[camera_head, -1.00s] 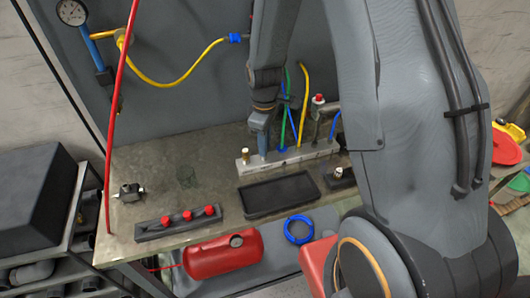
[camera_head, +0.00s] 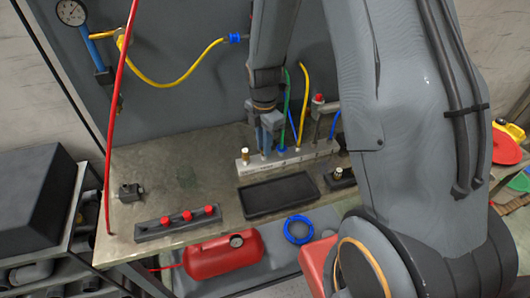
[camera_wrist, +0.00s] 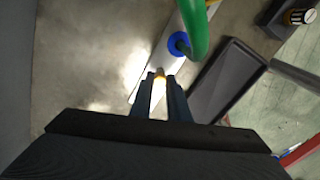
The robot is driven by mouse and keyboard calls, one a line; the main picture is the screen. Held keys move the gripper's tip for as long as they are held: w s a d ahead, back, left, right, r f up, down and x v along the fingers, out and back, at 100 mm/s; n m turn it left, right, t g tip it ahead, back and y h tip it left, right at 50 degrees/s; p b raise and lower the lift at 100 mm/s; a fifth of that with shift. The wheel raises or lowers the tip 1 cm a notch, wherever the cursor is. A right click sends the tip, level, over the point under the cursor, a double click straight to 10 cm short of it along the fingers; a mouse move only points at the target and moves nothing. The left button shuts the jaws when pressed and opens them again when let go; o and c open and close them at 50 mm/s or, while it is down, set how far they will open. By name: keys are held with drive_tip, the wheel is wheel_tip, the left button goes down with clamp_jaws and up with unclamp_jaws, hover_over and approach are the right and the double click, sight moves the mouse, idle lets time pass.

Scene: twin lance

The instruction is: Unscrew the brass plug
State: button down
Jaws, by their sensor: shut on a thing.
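A brass plug (camera_wrist: 159,75) shows between my fingertips in the wrist view. My gripper (camera_wrist: 160,82) is shut on it, with a finger on each side. The plug sits at a pale metal manifold block (camera_wrist: 192,14); I cannot tell how far it is threaded in. In the head view, my gripper (camera_head: 267,152) points down at the left part of the manifold (camera_head: 318,153), and its fingers hide the held plug. Another brass fitting (camera_head: 245,155) stands at the manifold's left end, just left of my fingers.
Green (camera_head: 290,95) and yellow (camera_head: 305,90) hoses rise from the manifold close to my gripper. A black tray (camera_head: 280,194) lies in front. A dark block with a brass piece (camera_head: 337,173) stands to the right. A strip with red knobs (camera_head: 180,222) lies front left.

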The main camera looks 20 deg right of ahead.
drive_tip(key=n, duration=0.7)
drive_tip(key=shift+n, duration=0.4)
drive_tip(key=c, duration=1.9)
unclamp_jaws()
drive_tip(key=shift+o, duration=0.2)
